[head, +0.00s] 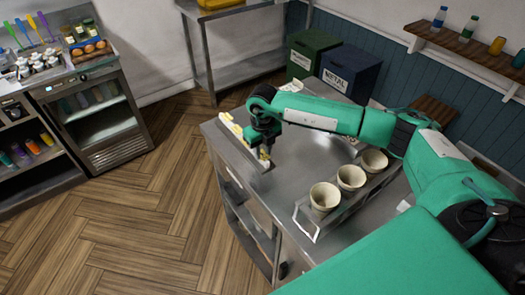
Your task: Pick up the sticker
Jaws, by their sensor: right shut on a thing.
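My right gripper (265,146) is over the left end of the steel counter, pointing down, shut on a small yellowish piece that looks like a sticker (265,154). The piece is small and partly covered by the fingers, so its outline is unclear. More pale yellow pieces (236,129) lie in a row along the counter's left edge, just left of the gripper. My left gripper is not in view.
Three cream cups (324,196) stand in a metal rack on the steel counter (293,160), right of the gripper. Dark bins, one marked METAL (349,73), stand behind. A fridge (100,115) and shelves are at left. The wooden floor between is clear.

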